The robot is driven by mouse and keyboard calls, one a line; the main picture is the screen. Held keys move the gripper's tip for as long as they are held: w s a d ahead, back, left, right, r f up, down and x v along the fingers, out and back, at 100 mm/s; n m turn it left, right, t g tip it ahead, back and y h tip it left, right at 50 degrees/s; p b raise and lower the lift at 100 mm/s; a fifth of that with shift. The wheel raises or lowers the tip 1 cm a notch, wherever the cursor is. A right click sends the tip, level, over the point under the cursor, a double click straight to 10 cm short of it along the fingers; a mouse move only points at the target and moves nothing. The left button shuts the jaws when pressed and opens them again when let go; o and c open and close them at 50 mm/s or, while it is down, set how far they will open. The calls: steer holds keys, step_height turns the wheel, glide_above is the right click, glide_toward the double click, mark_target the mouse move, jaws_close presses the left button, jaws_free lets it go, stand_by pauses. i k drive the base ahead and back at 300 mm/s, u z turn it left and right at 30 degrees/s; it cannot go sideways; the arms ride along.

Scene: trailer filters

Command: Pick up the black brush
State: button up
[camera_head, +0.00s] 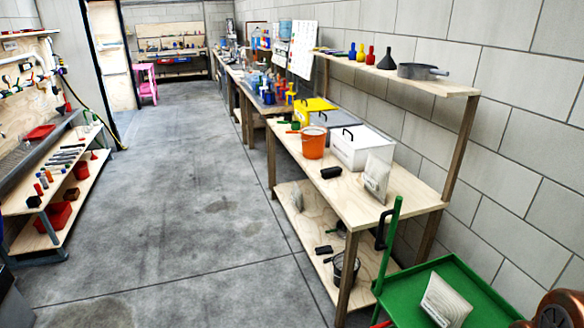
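A small black block-shaped object (331,172), which may be the black brush, lies on the wooden workbench (350,205) at right. It is in front of the white box and apart from it. Another small black object with a short handle (323,250) lies on the bench's lower shelf (305,228). Both are too small to tell which is a brush.
An orange bucket (313,143), a white box (360,150) and a pale packet (377,178) stand on the bench. A green cart (420,290) with an upright handle stands at its near end. The grey floor (185,190) left of the bench is clear.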

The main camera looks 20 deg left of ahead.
mark_target(327, 173)
steer(key=u, duration=0.85)
steer(key=i, duration=1.6)
steer(key=u, duration=0.45)
steer(key=i, duration=1.45)
steer(key=z, duration=0.25)
